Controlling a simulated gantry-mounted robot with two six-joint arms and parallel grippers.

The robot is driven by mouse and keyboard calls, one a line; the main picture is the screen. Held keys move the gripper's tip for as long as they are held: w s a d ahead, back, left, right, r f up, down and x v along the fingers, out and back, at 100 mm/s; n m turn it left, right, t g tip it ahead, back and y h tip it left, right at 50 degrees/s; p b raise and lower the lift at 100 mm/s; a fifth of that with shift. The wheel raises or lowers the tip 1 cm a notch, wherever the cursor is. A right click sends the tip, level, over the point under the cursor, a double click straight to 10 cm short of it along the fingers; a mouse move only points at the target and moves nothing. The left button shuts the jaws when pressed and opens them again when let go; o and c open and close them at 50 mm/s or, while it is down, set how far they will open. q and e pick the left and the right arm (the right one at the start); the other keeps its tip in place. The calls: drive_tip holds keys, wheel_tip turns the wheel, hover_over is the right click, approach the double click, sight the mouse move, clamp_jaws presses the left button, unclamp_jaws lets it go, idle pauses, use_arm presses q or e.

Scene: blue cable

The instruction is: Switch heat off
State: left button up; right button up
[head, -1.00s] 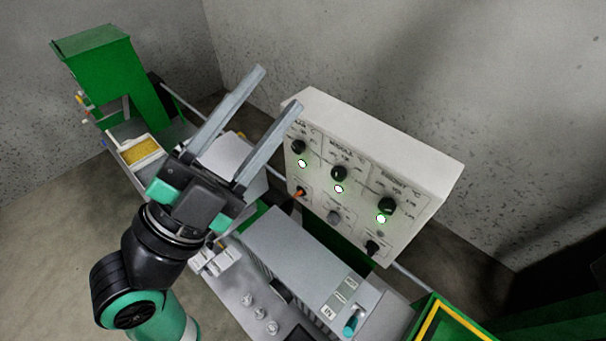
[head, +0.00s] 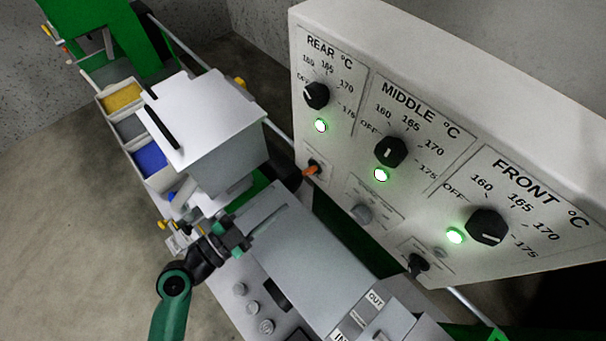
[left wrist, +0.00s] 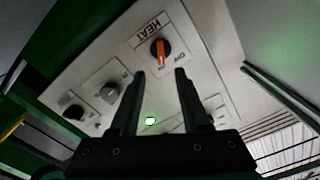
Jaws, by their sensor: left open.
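The control panel (head: 335,145) stands at the right in the head view. The orange heat switch (head: 311,169) sits at its lower left. In the left wrist view the orange knob (left wrist: 160,52) shows beside an upside-down HEAT label; its small markings are too unclear to tell its setting. My left gripper (head: 265,215) is low and left of the panel in the head view. In the left wrist view the left gripper (left wrist: 160,74) is open and empty, its fingers pointing at the panel. The knob appears just beyond the gap between the fingertips. My right gripper is not in view.
Three black dials, REAR (head: 316,95), MIDDLE (head: 390,151) and FRONT (head: 487,226), have lit green lamps. A grey knob (head: 361,214) and a black knob (head: 418,264) share the switch's row. A grey machine housing (head: 300,255) lies below the panel.

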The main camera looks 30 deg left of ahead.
sight(306, 174)
use_arm(q)
drive_tip(key=p+x, duration=0.1)
drive_tip(key=x, duration=0.8)
drive_tip(key=shift+w+r+p, duration=0.1)
drive_tip(key=shift+w+p, duration=0.2)
clamp_jaws()
